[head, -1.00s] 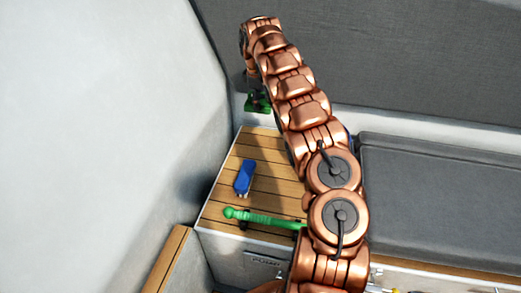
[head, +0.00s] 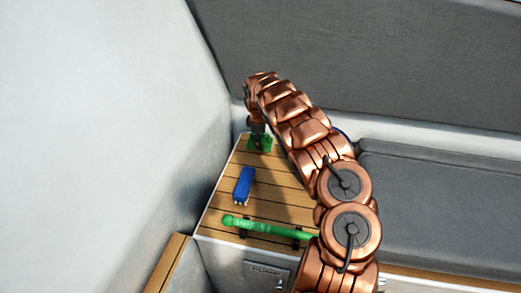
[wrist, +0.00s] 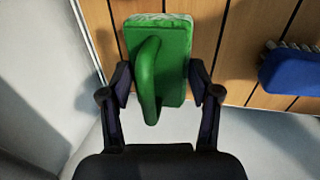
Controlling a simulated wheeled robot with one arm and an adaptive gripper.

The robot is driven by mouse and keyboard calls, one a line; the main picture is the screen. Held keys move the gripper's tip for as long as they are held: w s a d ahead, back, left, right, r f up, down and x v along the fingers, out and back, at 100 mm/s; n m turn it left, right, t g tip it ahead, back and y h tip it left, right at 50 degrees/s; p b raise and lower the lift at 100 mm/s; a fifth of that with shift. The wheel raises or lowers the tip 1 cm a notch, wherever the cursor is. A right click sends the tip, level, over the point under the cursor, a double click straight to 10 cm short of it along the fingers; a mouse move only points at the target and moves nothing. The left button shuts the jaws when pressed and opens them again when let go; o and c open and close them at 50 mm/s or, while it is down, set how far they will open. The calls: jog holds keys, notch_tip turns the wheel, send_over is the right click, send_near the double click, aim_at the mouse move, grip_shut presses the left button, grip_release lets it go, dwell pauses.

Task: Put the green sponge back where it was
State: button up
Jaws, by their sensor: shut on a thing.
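The green sponge (wrist: 172,62), a block with a looped green handle and a pale edge, is between the two fingers of my gripper (wrist: 160,88) in the wrist view. The fingers press on its two sides. In the head view the sponge (head: 261,144) shows small at the far end of the slatted wooden top (head: 279,184), under my gripper (head: 258,132). I cannot tell whether it touches the wood or hangs just above it. My arm hides part of the top's right side.
A blue brush (head: 243,186) lies on the wooden top nearer the front; its bristles show in the wrist view (wrist: 291,72). A green rod-like handle (head: 265,228) rests across black holders at the front. A pale wall (head: 100,120) rises left. A grey cushion (head: 440,215) lies right.

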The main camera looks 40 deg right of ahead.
jog(key=x, duration=0.5)
jog(key=shift+s+a, duration=0.35)
jog(key=shift+a, duration=0.05)
jog(key=o, duration=1)
